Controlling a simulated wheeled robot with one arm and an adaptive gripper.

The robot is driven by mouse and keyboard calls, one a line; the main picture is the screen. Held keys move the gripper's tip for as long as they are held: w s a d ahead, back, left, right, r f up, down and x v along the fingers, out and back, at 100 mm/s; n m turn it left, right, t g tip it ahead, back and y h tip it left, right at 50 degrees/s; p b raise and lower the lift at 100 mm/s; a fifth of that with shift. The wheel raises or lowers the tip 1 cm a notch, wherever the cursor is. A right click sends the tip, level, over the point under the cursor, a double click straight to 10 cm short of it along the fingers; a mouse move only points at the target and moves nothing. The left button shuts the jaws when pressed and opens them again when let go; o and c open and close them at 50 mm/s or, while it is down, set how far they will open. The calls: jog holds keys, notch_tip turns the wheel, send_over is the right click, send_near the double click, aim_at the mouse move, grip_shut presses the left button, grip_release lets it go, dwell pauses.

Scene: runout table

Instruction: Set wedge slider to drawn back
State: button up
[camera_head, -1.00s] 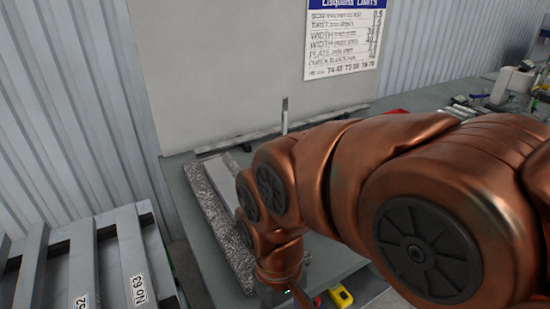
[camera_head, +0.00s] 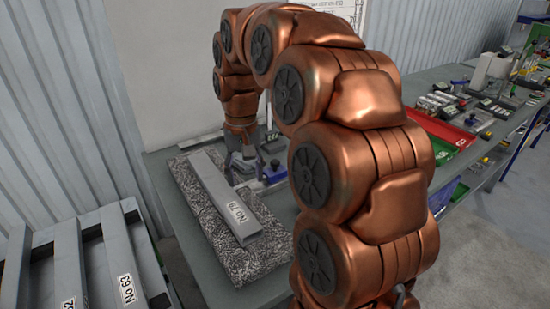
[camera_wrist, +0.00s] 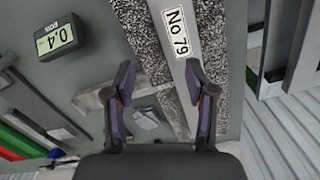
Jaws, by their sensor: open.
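My gripper (camera_head: 250,166) is low over the table beside the grey bar, with its fingers partly hidden by my arm in the head view. In the wrist view my gripper (camera_wrist: 161,76) is open, with a clear gap between its two dark purple fingers. A pale metal piece (camera_wrist: 98,99), possibly part of the wedge slider, shows beside the left finger. I cannot tell for sure which part is the slider or where it is set. A grey bar marked No 79 (camera_head: 222,195) lies on a speckled slab (camera_head: 262,262); the bar (camera_wrist: 178,80) also passes between the fingers in the wrist view.
The slatted grey rack (camera_head: 90,255) stands at left. A red tray (camera_head: 440,128) and several small items lie along the bench at right. A wall panel (camera_head: 170,90) stands behind the table.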

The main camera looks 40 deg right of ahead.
jog(key=w+d+m, duration=0.2)
jog(key=w+d, duration=0.5)
jog(key=d, duration=0.1)
jog(key=m, duration=0.2)
send_over(275, 161)
jog(key=shift+s+a+f+t, duration=0.1)
jog(key=shift+f+t, duration=0.15)
jog(key=shift+t, duration=0.05)
jog(key=shift+f+p, duration=1.05)
jog(key=shift+f, duration=2.85)
grip_shut()
